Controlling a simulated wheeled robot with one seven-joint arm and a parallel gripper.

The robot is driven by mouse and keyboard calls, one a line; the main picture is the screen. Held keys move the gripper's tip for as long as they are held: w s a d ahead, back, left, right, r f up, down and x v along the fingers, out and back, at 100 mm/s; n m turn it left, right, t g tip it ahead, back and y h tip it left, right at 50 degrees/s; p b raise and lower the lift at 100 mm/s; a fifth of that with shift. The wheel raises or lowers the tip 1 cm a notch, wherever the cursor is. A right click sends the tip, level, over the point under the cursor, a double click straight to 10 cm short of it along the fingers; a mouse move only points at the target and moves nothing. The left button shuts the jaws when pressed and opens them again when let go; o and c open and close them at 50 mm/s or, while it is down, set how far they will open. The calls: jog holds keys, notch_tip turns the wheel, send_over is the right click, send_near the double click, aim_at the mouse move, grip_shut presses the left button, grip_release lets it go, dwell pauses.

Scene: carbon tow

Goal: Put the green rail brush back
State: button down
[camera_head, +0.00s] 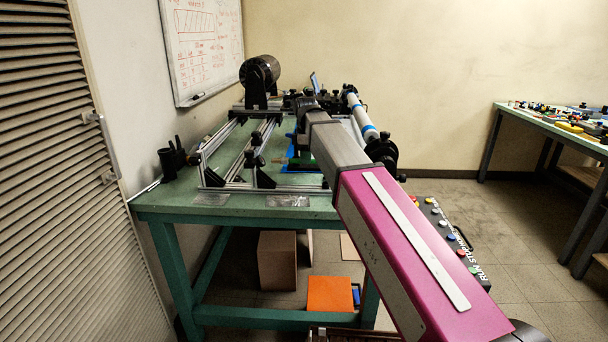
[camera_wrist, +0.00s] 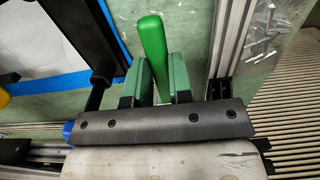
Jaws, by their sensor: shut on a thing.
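The green rail brush (camera_wrist: 152,45) shows in the wrist view as a bright green rounded handle. My gripper (camera_wrist: 162,75) has its dark green fingers closed around this handle, and the handle sticks out beyond the fingertips. The lower part of the brush is hidden by the fingers and the dark gripper bar. In the head view my arm reaches over the green bench (camera_head: 180,203), and the gripper and brush are mostly hidden behind the arm. Blue tape (camera_wrist: 60,82) marks the bench top left of the brush in the wrist view.
An aluminium rail (camera_wrist: 232,45) runs close on the right of the brush. In the head view, a rail frame (camera_head: 208,152) with a dark roller (camera_head: 260,72) stands on the bench, with a whiteboard (camera_head: 203,45) behind. A second table (camera_head: 545,122) stands far right.

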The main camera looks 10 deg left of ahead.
aim_at(306, 180)
jog(key=shift+f, duration=3.3)
jog(key=shift+f, duration=0.1)
jog(key=c, duration=1)
grip_release()
notch_tip(306, 180, up, 12)
jog(key=shift+r, duration=0.15)
